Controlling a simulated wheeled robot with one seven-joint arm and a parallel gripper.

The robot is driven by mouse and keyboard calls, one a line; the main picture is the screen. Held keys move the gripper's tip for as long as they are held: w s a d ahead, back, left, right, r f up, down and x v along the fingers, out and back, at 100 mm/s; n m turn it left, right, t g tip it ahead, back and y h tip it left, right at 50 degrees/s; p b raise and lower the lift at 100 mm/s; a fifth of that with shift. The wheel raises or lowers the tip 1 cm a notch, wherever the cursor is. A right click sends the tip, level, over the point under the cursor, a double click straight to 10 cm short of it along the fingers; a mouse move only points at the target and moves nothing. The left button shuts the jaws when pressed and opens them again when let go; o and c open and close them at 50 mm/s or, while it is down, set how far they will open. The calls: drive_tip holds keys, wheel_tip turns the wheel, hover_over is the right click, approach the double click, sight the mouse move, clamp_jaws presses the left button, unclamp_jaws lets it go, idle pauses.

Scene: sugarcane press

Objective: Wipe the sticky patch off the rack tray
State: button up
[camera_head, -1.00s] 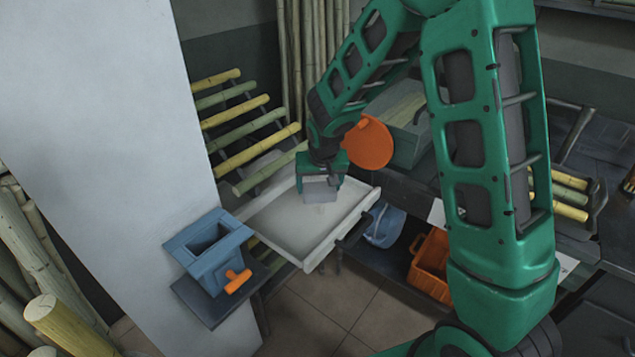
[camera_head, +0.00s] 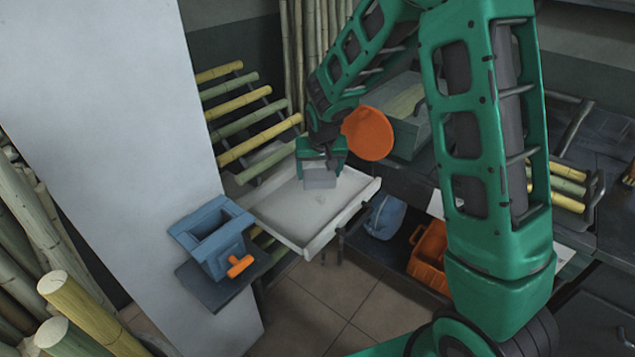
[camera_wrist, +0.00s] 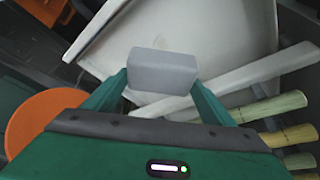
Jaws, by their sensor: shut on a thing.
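The rack tray (camera_head: 305,222) is a shallow white tray with raised rims, beside the cane rack. A faint greyish spot (camera_head: 322,198) shows on its floor; I cannot tell for sure that it is the sticky patch. My gripper (camera_head: 320,172) is over the tray's far end, shut on a light grey block (camera_head: 320,180). In the wrist view the grey block (camera_wrist: 162,71) sits between the two green fingers, with the tray (camera_wrist: 195,28) beyond it. I cannot tell whether the block touches the tray floor.
A cane rack (camera_head: 245,115) stands behind the tray. A blue box with an orange handle (camera_head: 215,240) is at the tray's left. An orange disc (camera_head: 367,133) is close to my wrist. A blue container (camera_head: 385,220) and an orange crate (camera_head: 430,255) sit below, at right.

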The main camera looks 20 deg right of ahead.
drive_tip(key=shift+a+f, duration=0.2)
drive_tip(key=shift+a, duration=0.2)
drive_tip(key=shift+d+f, duration=0.3)
drive_tip(key=shift+f, duration=0.6)
drive_tip(key=shift+d+f, duration=0.1)
drive_tip(key=shift+f, duration=2.7)
drive_tip(key=shift+w+d, duration=0.15)
drive_tip(key=shift+w, duration=0.05)
drive_tip(key=shift+c, duration=0.5)
drive_tip(key=shift+w+d+f, duration=0.15)
drive_tip(key=shift+w+d, duration=0.05)
drive_tip(key=shift+d, duration=0.1)
drive_tip(key=shift+w+d, duration=0.4)
drive_tip(key=shift+d, duration=0.35)
drive_tip(key=shift+w+d, duration=0.2)
drive_tip(key=shift+d, duration=0.1)
drive_tip(key=shift+s, duration=0.1)
drive_tip(key=s+a, duration=0.1)
drive_tip(key=a, duration=0.2)
drive_tip(key=shift+s, duration=0.4)
drive_tip(key=r, duration=0.2)
drive_tip(key=shift+a+r, duration=0.25)
drive_tip(key=shift+r, duration=0.05)
drive_tip(key=shift+d+r, duration=0.2)
drive_tip(key=shift+r, duration=2.55)
